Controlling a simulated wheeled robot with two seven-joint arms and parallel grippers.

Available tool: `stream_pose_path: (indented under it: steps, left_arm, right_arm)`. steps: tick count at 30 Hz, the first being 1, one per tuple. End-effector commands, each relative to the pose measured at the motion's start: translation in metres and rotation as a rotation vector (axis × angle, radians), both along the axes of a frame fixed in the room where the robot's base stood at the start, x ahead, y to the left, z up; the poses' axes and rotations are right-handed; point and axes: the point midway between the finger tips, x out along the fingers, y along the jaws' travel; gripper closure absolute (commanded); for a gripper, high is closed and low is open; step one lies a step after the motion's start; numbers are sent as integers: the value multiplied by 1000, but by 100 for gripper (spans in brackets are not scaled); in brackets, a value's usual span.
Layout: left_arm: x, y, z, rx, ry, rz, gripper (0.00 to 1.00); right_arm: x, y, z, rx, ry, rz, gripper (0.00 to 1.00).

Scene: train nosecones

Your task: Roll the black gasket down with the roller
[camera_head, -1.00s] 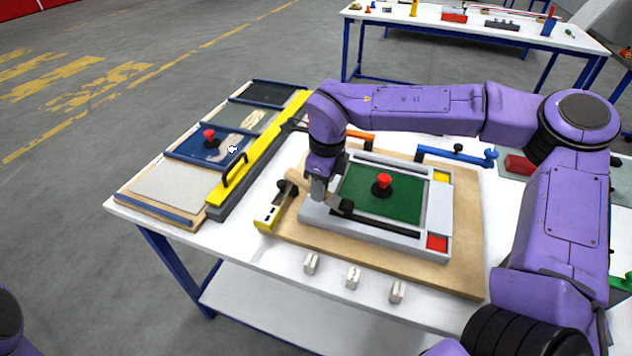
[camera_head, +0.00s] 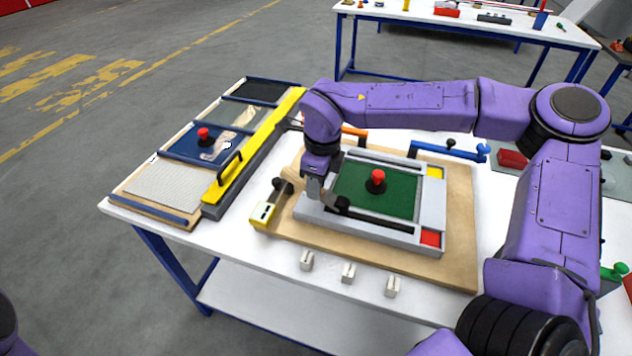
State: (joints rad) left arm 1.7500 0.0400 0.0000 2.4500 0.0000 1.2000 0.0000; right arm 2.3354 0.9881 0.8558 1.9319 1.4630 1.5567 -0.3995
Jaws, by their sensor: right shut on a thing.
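My right gripper (camera_head: 317,192) is shut on the roller (camera_head: 340,204), which has a dark head. It holds the roller at the front left corner of the grey frame (camera_head: 431,205). The black gasket (camera_head: 380,219) is a dark strip along the frame's front side, and the roller head is at its left end. I cannot tell whether the roller presses on it. A green panel with a red knob (camera_head: 377,176) fills the frame. My left gripper is out of view.
The frame lies on a wooden board (camera_head: 458,269) on a white table. Several small pale blocks (camera_head: 348,272) stand in front. A yellow bar with a handle (camera_head: 262,143) and a tray of panels (camera_head: 150,190) are to the left. A blue clamp (camera_head: 440,148) stands behind.

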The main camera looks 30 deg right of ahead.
Motion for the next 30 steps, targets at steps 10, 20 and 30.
stream_pose_path:
  steps: [10,20,30]
  left_arm:
    - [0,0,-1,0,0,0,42]
    - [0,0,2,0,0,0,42]
    - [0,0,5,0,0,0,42]
  right_arm:
    - [0,0,-2,0,1,0,100]
    - [-1,0,-2,0,3,0,100]
    - [-1,0,0,0,1,0,100]
